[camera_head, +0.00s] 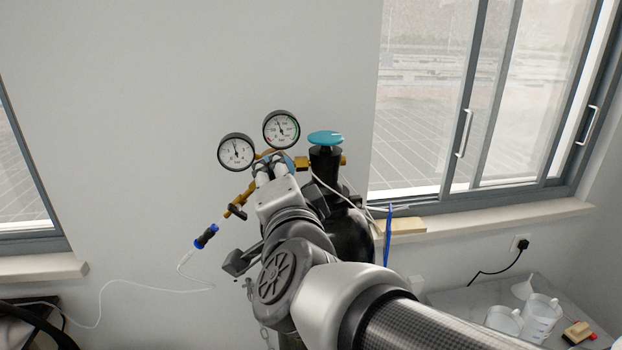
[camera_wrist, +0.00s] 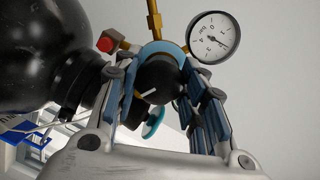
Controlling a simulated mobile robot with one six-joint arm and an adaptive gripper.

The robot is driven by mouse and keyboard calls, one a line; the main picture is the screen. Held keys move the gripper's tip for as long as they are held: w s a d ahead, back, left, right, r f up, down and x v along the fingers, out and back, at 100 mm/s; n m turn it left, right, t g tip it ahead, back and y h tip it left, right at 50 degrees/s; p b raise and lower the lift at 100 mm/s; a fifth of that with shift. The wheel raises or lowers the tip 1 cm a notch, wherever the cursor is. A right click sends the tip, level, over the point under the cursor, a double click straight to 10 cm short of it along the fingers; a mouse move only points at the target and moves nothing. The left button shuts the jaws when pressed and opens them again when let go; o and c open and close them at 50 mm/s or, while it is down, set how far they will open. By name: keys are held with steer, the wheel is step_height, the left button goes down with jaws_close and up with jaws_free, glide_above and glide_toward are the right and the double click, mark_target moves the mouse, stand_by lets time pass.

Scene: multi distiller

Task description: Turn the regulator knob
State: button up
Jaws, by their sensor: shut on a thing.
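The regulator knob (camera_wrist: 158,78) is black and round with a pale mark. In the wrist view it sits between the two fingers of my gripper (camera_wrist: 163,95), which is shut on it. In the head view my gripper (camera_head: 271,168) is at the brass and blue regulator, and the arm hides the knob. Two round gauges, one on the left (camera_head: 236,152) and one higher up (camera_head: 281,130), stand above the gripper. One gauge (camera_wrist: 213,38) shows at the top right of the wrist view.
The black gas cylinder (camera_head: 352,236) with a teal handwheel (camera_head: 325,138) stands right beside the gripper. A brass outlet with a blue-ended connector (camera_head: 206,237) and white hose hangs left. A blue stand (camera_head: 388,236) is right of the cylinder. Plastic beakers (camera_head: 540,317) stand on a table at lower right.

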steer(key=shift+m, duration=1.9)
steer(key=o, duration=1.1)
steer(key=v, duration=1.2)
steer(key=shift+d+f, duration=0.15)
steer(key=shift+d, duration=0.05)
